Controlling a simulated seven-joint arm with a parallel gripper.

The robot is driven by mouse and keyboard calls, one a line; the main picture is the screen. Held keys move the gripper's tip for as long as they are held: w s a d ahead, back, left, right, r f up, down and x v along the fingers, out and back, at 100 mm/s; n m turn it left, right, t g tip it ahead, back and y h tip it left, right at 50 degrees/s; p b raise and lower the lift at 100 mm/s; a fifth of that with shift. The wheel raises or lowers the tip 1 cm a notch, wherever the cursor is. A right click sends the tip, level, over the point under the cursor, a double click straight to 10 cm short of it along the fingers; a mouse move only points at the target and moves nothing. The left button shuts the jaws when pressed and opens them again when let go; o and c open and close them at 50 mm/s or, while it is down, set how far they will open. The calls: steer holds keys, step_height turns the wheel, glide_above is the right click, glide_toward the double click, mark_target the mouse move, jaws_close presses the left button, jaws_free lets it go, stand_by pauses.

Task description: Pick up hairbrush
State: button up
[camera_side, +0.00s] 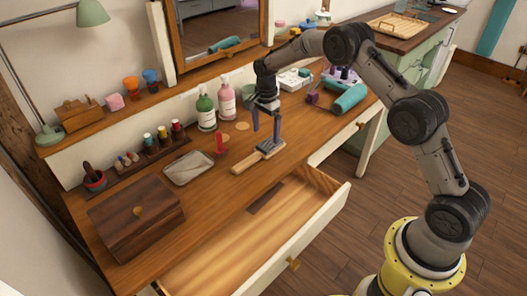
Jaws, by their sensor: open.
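The hairbrush (245,165) appears to be the light wooden-handled item lying flat on the dresser top, near the open drawer. Its head with dark bristles is at the upper right end, under my gripper, and its handle reaches toward the lower left. My gripper (265,136) is open and points down at the head end, with its two fingers apart and nothing visibly held. One fingertip overlaps the brush head in this view, so I cannot tell whether it touches. Part of the head is hidden behind that finger.
A red upright item (220,141) stands just left of the brush. Green (206,113) and pink (227,102) bottles stand behind. A teal hair dryer (350,98) lies to the right. A wooden box (137,217) and grey tray (190,168) are left. The drawer (250,240) is open in front.

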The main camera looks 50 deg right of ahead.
mark_target(265, 146)
steer(key=shift+s+a+f, duration=0.1)
steer(key=shift+a+f, duration=0.05)
steer(key=shift+f, duration=1.35)
steer(key=shift+s+a+f, duration=0.1)
steer(key=shift+a+f, duration=0.05)
steer(key=shift+f, duration=1.35)
steer(key=c, duration=1.4)
steer(key=shift+o, duration=0.2)
steer(key=shift+r, duration=0.1)
